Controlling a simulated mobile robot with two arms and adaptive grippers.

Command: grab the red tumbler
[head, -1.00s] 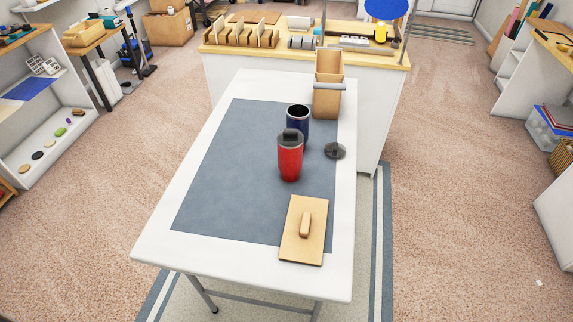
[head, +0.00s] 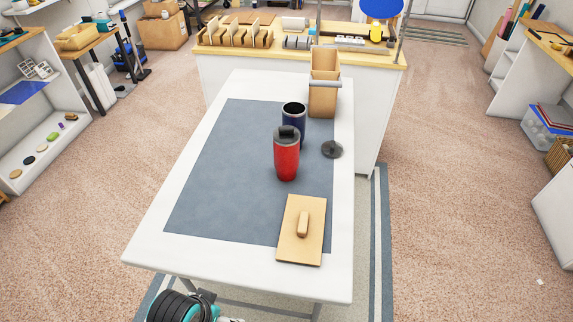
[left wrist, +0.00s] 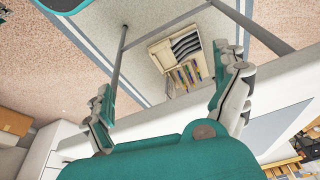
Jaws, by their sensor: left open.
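The red tumbler (head: 286,160) stands upright on the grey mat (head: 215,180) on the white table, with a dark lid on top. A dark blue tumbler (head: 293,118) stands close behind it, open at the top and partly hidden by it. A loose dark lid (head: 332,149) lies to their right. In the left wrist view my left gripper (left wrist: 163,88) is open, its fingers spread with nothing between them. It is near the white table edge (left wrist: 265,90), and the red tumbler does not show there. My right gripper is not in view.
A wooden board with a handle (head: 303,226) lies in front of the tumbler at the right. A brown holder (head: 323,90) stands at the table's back. The mat left of the tumbler is clear. A teal and black part of my arm shows below the table's front edge.

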